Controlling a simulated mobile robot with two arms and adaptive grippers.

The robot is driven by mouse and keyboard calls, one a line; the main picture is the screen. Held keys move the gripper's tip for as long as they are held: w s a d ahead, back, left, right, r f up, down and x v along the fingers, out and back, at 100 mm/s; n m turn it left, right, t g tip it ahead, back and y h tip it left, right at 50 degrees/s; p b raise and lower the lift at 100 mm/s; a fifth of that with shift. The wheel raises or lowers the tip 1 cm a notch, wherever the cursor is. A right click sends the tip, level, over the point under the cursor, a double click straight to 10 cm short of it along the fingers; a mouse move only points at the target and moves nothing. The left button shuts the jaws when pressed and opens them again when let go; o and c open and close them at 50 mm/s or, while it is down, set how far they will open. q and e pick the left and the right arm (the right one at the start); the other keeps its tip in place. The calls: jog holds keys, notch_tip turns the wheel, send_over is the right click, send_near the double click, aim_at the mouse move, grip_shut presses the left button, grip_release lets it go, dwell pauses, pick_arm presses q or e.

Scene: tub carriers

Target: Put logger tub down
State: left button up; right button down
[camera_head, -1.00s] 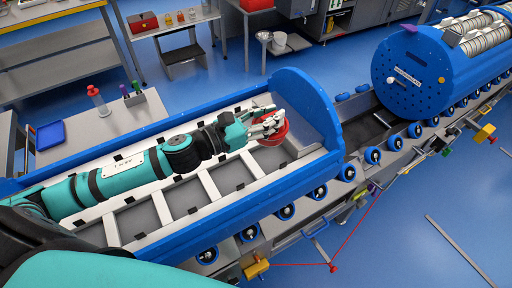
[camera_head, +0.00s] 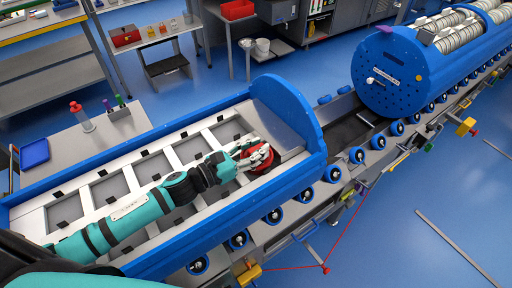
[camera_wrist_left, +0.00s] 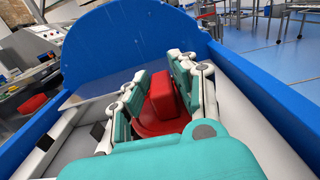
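The red tub (camera_head: 264,163) is at the far end of the long blue carrier (camera_head: 180,133), close to its near side wall and its blue end plate (camera_head: 284,103). My left gripper (camera_head: 249,156) is at the tub, with fingers on both sides of its upright red part. In the left wrist view the red block (camera_wrist_left: 161,97) stands between the finger pads, with a round red rim below it. The gripper looks shut on the tub. I cannot tell whether the tub's underside touches the carrier floor. My right gripper is not in view.
The carrier has several grey recessed panels in a white frame. A roller track with blue wheels (camera_head: 333,174) runs along its near side. A side table (camera_head: 75,148) holds a red-capped bottle and a blue tray.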

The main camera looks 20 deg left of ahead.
aim_at(249, 153)
pick_arm(q)
jog(key=o, duration=0.3)
jog(key=b+v, duration=0.1)
jog(key=v, duration=0.5)
jog(key=shift+s, duration=0.1)
jog(key=shift+s+a, duration=0.45)
jog(key=shift+s, duration=0.1)
